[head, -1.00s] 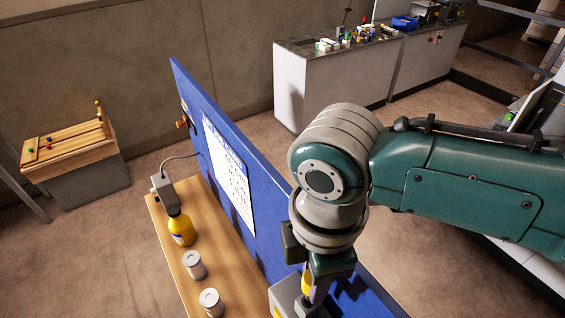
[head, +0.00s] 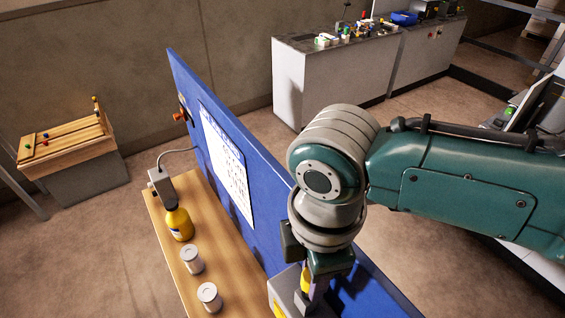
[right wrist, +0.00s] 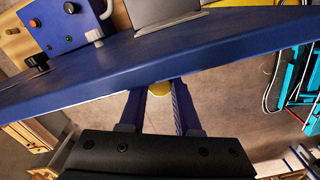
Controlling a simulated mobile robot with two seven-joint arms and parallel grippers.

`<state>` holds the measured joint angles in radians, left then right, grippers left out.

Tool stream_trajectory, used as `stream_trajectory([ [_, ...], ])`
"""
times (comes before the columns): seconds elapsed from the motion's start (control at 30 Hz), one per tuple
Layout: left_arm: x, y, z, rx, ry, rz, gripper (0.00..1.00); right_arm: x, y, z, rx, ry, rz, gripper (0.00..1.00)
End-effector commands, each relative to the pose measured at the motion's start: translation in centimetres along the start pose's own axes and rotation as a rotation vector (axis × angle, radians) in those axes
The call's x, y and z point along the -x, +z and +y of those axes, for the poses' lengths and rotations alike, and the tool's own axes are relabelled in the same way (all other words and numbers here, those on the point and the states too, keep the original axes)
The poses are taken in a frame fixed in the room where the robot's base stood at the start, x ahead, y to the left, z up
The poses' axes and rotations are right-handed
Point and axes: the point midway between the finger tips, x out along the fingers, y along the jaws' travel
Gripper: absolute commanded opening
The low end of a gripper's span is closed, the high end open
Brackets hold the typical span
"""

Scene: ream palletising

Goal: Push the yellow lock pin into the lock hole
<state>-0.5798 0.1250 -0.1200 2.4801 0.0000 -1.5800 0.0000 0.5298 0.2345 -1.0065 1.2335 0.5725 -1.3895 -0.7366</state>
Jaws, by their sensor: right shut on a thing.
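The yellow lock pin (head: 305,281) shows as a small yellow piece at my right gripper (head: 314,291), beside a grey box (head: 284,291) at the bottom of the head view. In the right wrist view, the rounded yellow end of the pin (right wrist: 159,88) sits between the two fingers of my right gripper (right wrist: 158,104), which is shut on it. The pin's other end and the lock hole are hidden. A grey box part (right wrist: 160,10) shows beyond the blue panel edge. My left gripper is out of view.
A blue upright panel (head: 262,225) with a white sheet (head: 227,165) stands along a wooden bench (head: 222,269). On the bench are a yellow bottle (head: 179,225) and two pale cans, one nearer (head: 209,297) and one farther (head: 191,260). Open floor lies left of the bench.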

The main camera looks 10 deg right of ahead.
Motion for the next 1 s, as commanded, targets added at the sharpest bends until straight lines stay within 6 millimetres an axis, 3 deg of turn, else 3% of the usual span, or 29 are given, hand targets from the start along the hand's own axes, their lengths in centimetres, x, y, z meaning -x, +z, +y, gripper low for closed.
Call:
stream_trajectory([
  [0.97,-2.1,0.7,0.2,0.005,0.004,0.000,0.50,-2.6,0.0,0.0,0.000,0.001,0.001,0.00],
  [1.0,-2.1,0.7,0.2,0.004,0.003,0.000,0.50,-2.6,0.0,0.0,0.000,0.001,0.001,0.32],
])
